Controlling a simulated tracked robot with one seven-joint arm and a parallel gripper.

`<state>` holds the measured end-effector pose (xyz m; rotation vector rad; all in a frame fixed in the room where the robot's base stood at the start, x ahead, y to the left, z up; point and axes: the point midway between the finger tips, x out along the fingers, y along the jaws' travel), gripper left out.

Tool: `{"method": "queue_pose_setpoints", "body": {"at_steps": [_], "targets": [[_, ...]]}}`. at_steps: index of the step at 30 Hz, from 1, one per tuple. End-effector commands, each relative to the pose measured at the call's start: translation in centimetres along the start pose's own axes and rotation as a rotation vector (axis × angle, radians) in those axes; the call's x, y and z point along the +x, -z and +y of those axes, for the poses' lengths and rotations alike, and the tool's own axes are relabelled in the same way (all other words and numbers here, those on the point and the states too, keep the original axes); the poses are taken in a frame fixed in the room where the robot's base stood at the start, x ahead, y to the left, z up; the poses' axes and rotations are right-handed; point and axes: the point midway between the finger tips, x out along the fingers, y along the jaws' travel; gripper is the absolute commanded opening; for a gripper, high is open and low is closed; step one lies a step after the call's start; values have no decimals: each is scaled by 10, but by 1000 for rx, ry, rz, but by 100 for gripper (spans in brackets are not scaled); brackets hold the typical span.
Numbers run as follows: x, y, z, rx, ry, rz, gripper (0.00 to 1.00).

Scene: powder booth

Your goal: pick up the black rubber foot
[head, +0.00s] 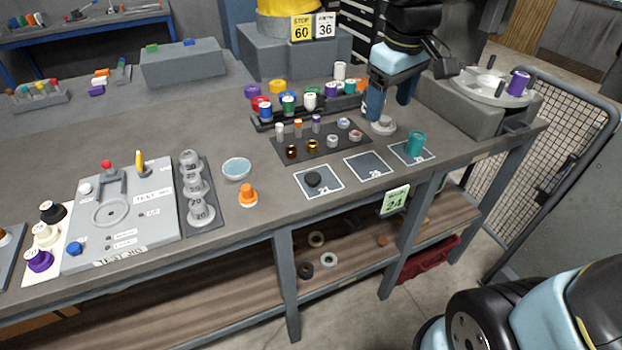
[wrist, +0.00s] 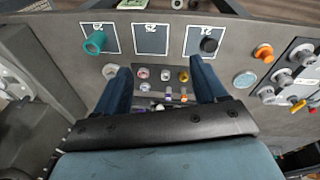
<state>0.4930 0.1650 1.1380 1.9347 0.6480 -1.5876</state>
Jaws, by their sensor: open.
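The black rubber foot (head: 313,178) is a small dark round piece on the left one of three dark, white-edged squares near the table's front edge in the head view. In the wrist view it (wrist: 208,44) sits on the right-hand square, near the tip of the right finger. My gripper (head: 390,103) is open above the table, behind and to the right of the foot in the head view. In the wrist view my gripper (wrist: 160,68) has its two blue fingers spread wide, with nothing held between them.
A teal cylinder (head: 416,143) stands on the right square; the middle square (head: 368,166) is empty. A dark tray (head: 328,148) of small parts lies behind. An orange knob (head: 247,195) and a blue-topped disc (head: 237,169) are left of the foot.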

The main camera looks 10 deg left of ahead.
Motion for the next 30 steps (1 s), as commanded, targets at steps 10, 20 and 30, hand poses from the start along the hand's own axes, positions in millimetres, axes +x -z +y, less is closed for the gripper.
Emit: {"method": "queue_pose_setpoints", "body": {"at_steps": [10, 20, 30], "targets": [[52, 73, -78, -364, 112, -103, 71], [76, 86, -105, -462, 147, -128, 71], [131, 77, -111, -461, 147, -128, 71]]}}
